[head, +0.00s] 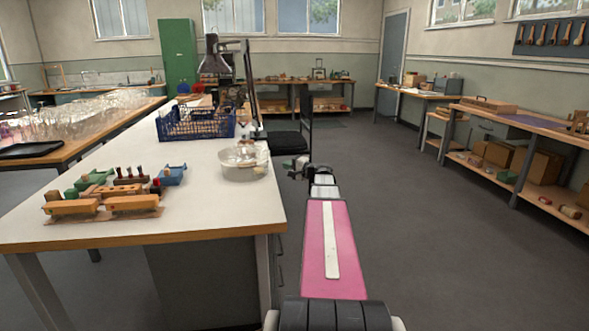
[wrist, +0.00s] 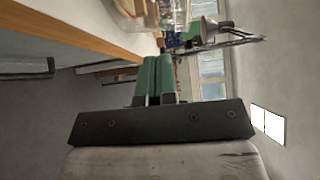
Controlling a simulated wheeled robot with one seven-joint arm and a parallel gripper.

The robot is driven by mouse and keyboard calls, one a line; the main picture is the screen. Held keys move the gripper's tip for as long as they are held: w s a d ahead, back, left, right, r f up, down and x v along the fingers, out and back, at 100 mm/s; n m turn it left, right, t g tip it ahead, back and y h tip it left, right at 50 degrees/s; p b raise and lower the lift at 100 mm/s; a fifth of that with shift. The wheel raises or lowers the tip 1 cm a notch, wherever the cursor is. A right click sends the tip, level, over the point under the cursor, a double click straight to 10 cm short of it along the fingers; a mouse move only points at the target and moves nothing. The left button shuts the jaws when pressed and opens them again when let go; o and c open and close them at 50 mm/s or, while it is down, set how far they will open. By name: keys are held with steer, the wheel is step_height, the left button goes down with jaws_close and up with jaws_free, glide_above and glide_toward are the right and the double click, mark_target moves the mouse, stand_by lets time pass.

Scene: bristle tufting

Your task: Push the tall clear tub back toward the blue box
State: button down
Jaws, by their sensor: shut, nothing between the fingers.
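The clear tub (head: 243,162) stands on the white table near its right edge, with some tan contents inside; part of it shows at the top of the wrist view (wrist: 155,12). The blue box (head: 195,123) is an open-sided crate farther back and left on the same table, apart from the tub. My gripper (head: 292,164) is just past the table's right edge, to the right of the tub. In the wrist view its green fingers (wrist: 154,62) are together and empty, and appear apart from the tub.
Wooden blocks and small tools (head: 105,197) sit at the table's front left. A dark lamp (head: 214,60) and a monitor (head: 249,85) stand beyond the crate. A black chair (head: 290,135) is behind my gripper. The table between tub and crate looks clear.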

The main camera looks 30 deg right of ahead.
mark_target(267, 163)
steer(key=shift+w+a, duration=0.55)
steer(key=shift+a, duration=0.35)
steer(key=shift+w+a, duration=0.6)
steer(key=shift+a, duration=0.3)
steer(key=shift+w+a, duration=0.55)
steer(key=shift+a, duration=0.35)
steer(key=w+a, duration=0.1)
steer(key=a, duration=0.2)
steer(key=w+a, duration=0.1)
steer(key=a, duration=0.7)
steer(key=shift+w+a, duration=0.15)
steer(key=shift+w, duration=0.25)
steer(key=shift+d, duration=0.2)
